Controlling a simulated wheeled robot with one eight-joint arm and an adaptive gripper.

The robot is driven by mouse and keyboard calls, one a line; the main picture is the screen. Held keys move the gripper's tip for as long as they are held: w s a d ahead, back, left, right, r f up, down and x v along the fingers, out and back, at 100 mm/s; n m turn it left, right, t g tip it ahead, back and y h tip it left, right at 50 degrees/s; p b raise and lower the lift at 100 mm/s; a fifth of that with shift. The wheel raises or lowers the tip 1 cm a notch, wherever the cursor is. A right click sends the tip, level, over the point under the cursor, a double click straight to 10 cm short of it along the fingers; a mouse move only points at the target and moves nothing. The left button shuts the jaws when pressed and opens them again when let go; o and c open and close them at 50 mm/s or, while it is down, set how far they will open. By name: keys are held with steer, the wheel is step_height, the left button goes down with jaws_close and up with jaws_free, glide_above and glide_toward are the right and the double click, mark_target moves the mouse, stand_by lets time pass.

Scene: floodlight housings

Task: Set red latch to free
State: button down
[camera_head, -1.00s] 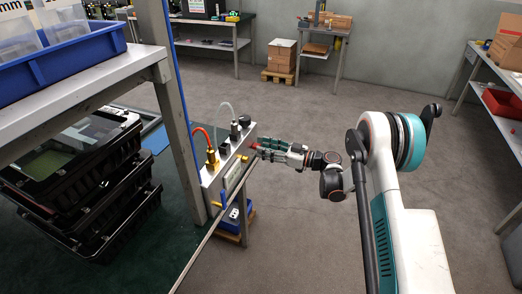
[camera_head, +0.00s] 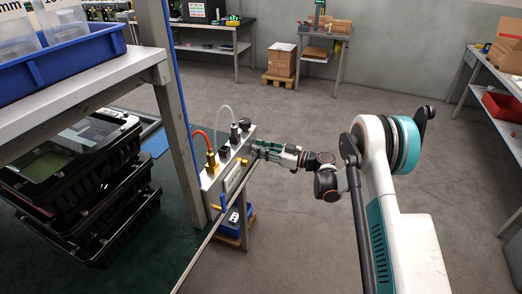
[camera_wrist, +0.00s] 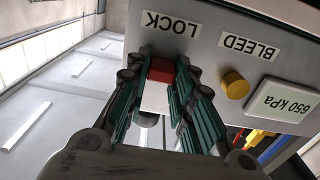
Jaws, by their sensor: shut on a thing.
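The red latch (camera_wrist: 161,68) shows in the wrist view between the finger pads, just below the upside-down LOCK label (camera_wrist: 170,23). A pale block (camera_wrist: 155,97) lies directly below the red part, also between the fingers. My gripper (camera_wrist: 160,76) is shut on the latch, with a finger on either side. In the head view my gripper (camera_head: 262,149) reaches in from the right to the face of the grey panel box (camera_head: 212,184). The latch is hidden there by the fingers. I cannot tell the latch's exact setting.
A yellow knob (camera_wrist: 234,85) sits beside the latch under the BLEED label (camera_wrist: 249,46), near a 650 kPa display (camera_wrist: 285,106). Hoses and fittings top the box. Black cases (camera_head: 75,175) are stacked at left. The floor beyond is open.

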mark_target(253, 139)
step_height(253, 139, up, 4)
steer(key=shift+f+p, duration=0.2)
steer(key=shift+p, duration=0.4)
steer(key=c, duration=1.4)
jaws_free()
steer(key=shift+o, duration=0.2)
steer(key=v, duration=1.2)
